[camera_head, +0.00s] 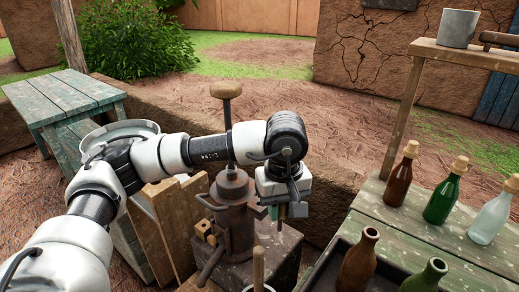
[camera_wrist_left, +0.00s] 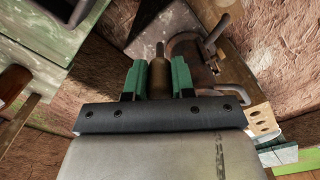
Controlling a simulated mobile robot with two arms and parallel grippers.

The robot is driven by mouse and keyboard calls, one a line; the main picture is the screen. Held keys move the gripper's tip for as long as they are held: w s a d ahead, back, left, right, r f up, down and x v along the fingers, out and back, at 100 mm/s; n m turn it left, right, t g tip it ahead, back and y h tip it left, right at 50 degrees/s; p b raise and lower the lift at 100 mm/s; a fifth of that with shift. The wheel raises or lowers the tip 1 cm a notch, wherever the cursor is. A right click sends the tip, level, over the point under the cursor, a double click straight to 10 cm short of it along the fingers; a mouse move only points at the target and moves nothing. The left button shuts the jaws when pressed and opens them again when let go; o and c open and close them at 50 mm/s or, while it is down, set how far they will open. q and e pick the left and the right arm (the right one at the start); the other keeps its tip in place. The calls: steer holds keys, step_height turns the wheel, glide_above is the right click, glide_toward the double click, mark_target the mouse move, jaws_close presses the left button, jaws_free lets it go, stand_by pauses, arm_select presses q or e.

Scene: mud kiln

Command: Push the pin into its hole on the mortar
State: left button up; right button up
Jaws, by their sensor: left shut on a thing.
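The mortar (camera_head: 238,222) is a rusty brown metal body on a block, with a tall rod and round wooden knob (camera_head: 226,91) rising from its top. My left gripper (camera_head: 285,212) points down just right of the mortar. In the left wrist view its green fingers (camera_wrist_left: 158,68) are shut on the pin (camera_wrist_left: 158,82), a brown piece with a narrowed end. The mortar (camera_wrist_left: 188,48) shows beyond and right of the pin there. The pin's hole cannot be made out, nor whether pin and mortar touch. My right gripper is not in view.
A green bench with bottles (camera_head: 440,196) and a dark tray (camera_head: 338,272) stands at the right. A small wooden block with holes (camera_head: 205,232) sits left of the mortar. A green table (camera_head: 66,95) stands at the back left. A wooden handle (camera_head: 258,266) rises in front.

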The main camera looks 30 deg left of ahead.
arm_select(q)
steer(key=w+a+r+n+p, duration=0.3)
steer(key=n+p, duration=0.5)
steer(key=n, duration=0.6)
steer(key=w+a+r+n+p, duration=0.2)
steer(key=a+n+p, duration=0.3)
steer(key=n+p, duration=0.4)
steer(key=r+n, duration=0.1)
steer(key=n, duration=0.4)
steer(key=shift+w+a+n, duration=0.25)
steer(key=shift+w+n, duration=0.05)
steer(key=shift+w, duration=0.1)
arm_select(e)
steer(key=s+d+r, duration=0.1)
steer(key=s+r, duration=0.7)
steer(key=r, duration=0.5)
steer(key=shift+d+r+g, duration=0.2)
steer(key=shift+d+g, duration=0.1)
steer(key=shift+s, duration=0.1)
arm_select(q)
steer(key=shift+f+b, duration=2.15)
steer(key=shift+f, duration=0.8)
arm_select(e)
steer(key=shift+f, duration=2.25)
arm_select(q)
steer(key=shift+f+b, duration=2.2)
steer(key=shift+f, duration=0.6)
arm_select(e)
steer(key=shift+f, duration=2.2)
